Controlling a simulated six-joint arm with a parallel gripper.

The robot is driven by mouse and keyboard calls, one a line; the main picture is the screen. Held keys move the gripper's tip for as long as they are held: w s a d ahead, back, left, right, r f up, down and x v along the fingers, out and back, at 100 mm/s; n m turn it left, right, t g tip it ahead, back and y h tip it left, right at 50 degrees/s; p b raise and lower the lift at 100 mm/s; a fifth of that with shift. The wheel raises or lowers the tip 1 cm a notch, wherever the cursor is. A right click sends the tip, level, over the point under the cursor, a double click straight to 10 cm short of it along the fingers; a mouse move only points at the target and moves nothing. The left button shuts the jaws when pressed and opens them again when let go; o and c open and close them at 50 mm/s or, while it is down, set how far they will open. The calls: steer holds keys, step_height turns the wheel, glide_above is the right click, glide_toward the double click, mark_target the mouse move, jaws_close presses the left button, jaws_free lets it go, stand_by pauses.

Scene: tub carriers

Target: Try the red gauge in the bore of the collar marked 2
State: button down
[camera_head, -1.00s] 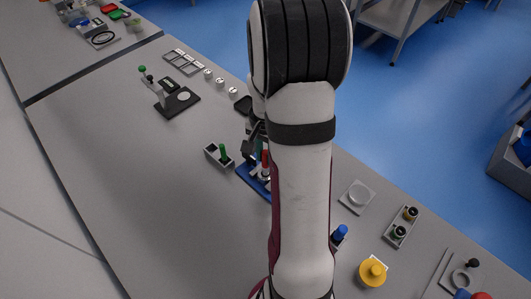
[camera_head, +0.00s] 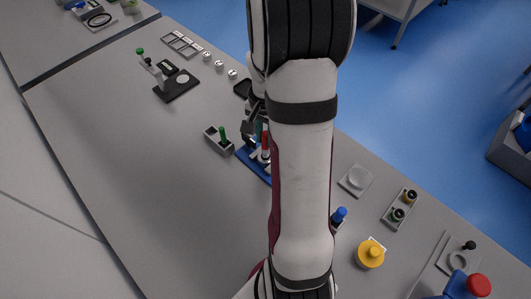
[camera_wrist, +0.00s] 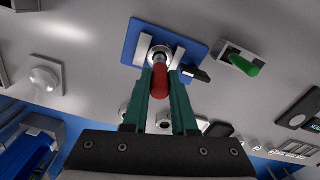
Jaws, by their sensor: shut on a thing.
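My gripper (camera_wrist: 162,74) is shut on the red gauge (camera_wrist: 159,77), with a green finger on each side of it. The gauge's far end meets a pale round collar (camera_wrist: 151,55) between light blocks on a blue plate (camera_wrist: 132,40). I cannot tell how deep it sits in the bore, and no number on the collar is readable. In the head view the red gauge (camera_head: 265,139) stands over the blue plate (camera_head: 247,160), beside my dark gripper fingers. My arm hides the right part of the plate.
A grey block with a green peg (camera_head: 223,135) stands close left of the plate. A blue-topped peg (camera_head: 339,215), a yellow knob (camera_head: 370,254) and a holder with two round pieces (camera_head: 400,207) are on the right. The table's left front is clear.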

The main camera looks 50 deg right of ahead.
steer(key=shift+r, duration=2.25)
